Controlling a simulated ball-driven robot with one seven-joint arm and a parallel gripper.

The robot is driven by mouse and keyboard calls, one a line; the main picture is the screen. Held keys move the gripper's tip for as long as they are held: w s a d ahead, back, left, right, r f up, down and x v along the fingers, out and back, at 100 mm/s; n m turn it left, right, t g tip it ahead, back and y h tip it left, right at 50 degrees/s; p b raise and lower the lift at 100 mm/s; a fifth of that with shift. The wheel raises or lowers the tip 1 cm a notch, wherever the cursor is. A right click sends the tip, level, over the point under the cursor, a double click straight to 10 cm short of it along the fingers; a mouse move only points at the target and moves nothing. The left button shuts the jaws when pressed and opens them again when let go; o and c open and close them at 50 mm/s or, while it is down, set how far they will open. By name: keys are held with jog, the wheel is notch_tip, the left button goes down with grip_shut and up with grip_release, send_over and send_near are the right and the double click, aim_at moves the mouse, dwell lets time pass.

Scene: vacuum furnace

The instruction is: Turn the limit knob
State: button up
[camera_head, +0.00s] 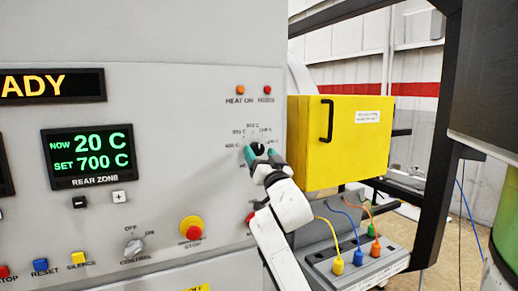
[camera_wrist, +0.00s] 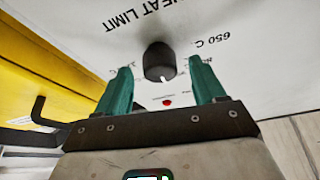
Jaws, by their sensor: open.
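The limit knob (camera_head: 259,148) is a small black knob on the grey panel, in a ring of printed temperatures. In the wrist view the knob (camera_wrist: 157,60) has a white pointer line toward the bottom of the picture. Upside-down "HEAT LIMIT" lettering (camera_wrist: 150,14) shows near it. My gripper (camera_head: 262,156) is open at the knob, with teal fingers. In the wrist view the fingers of my gripper (camera_wrist: 160,68) lie on either side of the knob, with a visible gap on each side. I cannot tell whether the tips overlap its depth.
A yellow box (camera_head: 345,150) with a black handle (camera_head: 326,121) stands just right of the knob. Below it are colored cable plugs (camera_head: 357,258). A red and yellow stop button (camera_head: 192,229) and a control knob (camera_head: 133,247) are lower left. A red dot (camera_wrist: 167,102) shows near the knob.

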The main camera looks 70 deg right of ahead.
jog(key=shift+x, duration=0.9)
jog(key=c, duration=1.1)
